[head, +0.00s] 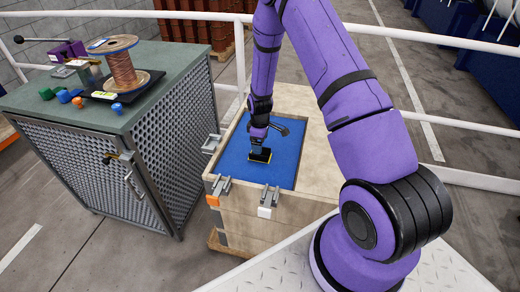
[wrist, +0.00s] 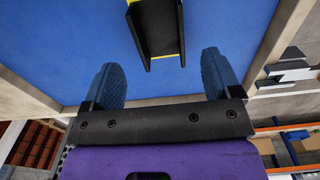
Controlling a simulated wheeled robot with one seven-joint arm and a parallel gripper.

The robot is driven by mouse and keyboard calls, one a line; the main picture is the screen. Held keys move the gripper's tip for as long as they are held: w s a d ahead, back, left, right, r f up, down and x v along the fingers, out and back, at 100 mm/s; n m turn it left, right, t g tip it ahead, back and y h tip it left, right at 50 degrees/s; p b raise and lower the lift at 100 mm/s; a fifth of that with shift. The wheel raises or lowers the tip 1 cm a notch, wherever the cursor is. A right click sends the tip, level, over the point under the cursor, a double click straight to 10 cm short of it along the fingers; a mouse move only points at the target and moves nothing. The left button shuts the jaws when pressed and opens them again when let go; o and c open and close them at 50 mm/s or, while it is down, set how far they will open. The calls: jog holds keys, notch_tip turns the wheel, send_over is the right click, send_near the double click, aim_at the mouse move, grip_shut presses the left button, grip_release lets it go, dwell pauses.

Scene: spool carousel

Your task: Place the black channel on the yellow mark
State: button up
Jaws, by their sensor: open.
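The black channel (wrist: 157,28) lies on the blue surface in the wrist view, its far end cut off by the top edge. Thin strips of the yellow mark (wrist: 183,52) show along its sides and near end; the channel covers the rest. In the head view the channel (head: 259,156) is a small dark block with yellow at its edge. My gripper (wrist: 162,82) is open and empty, its blue fingers wide apart and the channel ahead between their lines, not touching. In the head view my gripper (head: 257,146) is just over the channel, partly hiding it.
The blue surface (head: 230,170) lies inside a wooden crate (head: 260,205) with metal clips on its rim. A dark handle-like part (head: 280,128) is near its back. A green-topped cabinet (head: 120,125) with a copper wire spool (head: 120,67) stands left. White rails run behind.

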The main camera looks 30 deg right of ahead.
jog(key=s+a+r+m+t, duration=0.1)
jog(key=s+a+r, duration=0.15)
jog(key=r, duration=0.95)
jog(key=s+a+r+m+t, duration=0.15)
jog(key=s+r, duration=0.25)
jog(key=r, duration=0.8)
jog(key=s+a+r+m, duration=0.1)
jog(key=s+r+m, duration=0.15)
jog(key=r, duration=1.05)
jog(key=s+a+r+m+t, duration=0.1)
jog(key=s+r, duration=0.5)
jog(key=s, duration=0.6)
jog(key=s+a+r+m+t, duration=0.1)
jog(key=s+r, duration=0.4)
jog(key=s, duration=0.7)
jog(key=shift+s+a+r+m+t, duration=0.3)
jog(key=shift+a+r+m+t, duration=0.1)
jog(key=shift+a+m, duration=0.5)
jog(key=shift+d, duration=0.1)
